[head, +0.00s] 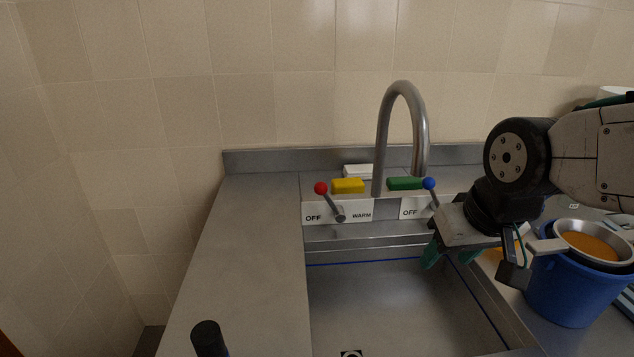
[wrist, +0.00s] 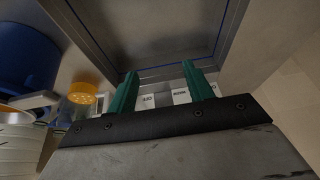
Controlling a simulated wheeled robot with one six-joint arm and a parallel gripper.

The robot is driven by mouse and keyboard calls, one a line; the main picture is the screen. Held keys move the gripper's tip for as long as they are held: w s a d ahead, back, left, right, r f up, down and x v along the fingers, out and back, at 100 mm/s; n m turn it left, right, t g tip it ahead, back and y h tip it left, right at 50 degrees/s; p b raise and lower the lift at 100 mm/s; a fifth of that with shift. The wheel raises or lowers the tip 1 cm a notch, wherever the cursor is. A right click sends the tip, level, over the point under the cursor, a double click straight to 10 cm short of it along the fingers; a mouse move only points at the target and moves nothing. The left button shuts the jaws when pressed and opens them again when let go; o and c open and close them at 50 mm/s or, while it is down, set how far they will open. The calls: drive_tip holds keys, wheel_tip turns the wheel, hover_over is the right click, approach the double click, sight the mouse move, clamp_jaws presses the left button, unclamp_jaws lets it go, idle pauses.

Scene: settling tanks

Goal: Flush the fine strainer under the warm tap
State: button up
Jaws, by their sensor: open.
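A metal-rimmed strainer-like bowl (head: 593,243) with orange inside and a flat pale handle rests on the blue bucket (head: 565,290) at the right. A perforated orange piece (wrist: 82,93) shows beside the bucket in the wrist view. I cannot tell for certain which is the fine strainer. The steel tap (head: 383,130) arches behind the sink. Its red-knobbed lever (head: 321,188), on the OFF/WARM plate, leans left towards OFF. My gripper (head: 449,254) is open and empty, over the sink's right side. Its green fingers (wrist: 160,70) are apart in the wrist view.
The blue-knobbed lever (head: 429,183) also leans towards its OFF label; my gripper partly hides its plate. Yellow (head: 348,186), green (head: 404,183) and white (head: 358,171) blocks sit on the tap ledge. The sink basin (head: 400,310) looks empty. The left counter (head: 235,260) is mostly clear.

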sight(323, 193)
drive_tip(key=w+a+f+t+y, duration=0.1)
drive_tip(key=w+a+t, duration=0.3)
drive_tip(key=w, duration=0.4)
drive_tip(key=w+a+f+t, duration=0.2)
drive_tip(key=w+a+t, duration=0.2)
drive_tip(key=w, duration=0.3)
drive_tip(key=w+a+f+t+y, duration=0.1)
drive_tip(key=w+a+f+t, duration=0.1)
drive_tip(key=w+a+t, duration=0.2)
drive_tip(key=shift+w+a+n+y, duration=0.15)
drive_tip(key=shift+w+a, duration=0.3)
drive_tip(key=shift+w, duration=0.35)
drive_tip(key=shift+w+a+n+y, duration=0.1)
drive_tip(key=shift+w+a, duration=0.35)
drive_tip(key=shift+w, duration=0.3)
drive_tip(key=shift+w+a+n+y, duration=0.15)
drive_tip(key=shift+w+a, duration=0.3)
drive_tip(key=shift+w, duration=0.35)
drive_tip(key=shift+w+a+t, duration=0.1)
drive_tip(key=shift+a+t, duration=0.25)
drive_tip(key=shift+t, duration=0.15)
drive_tip(key=w+a, duration=0.1)
drive_tip(key=w, duration=0.6)
drive_tip(key=shift+w+a, duration=0.3)
drive_tip(key=shift+r, duration=0.1)
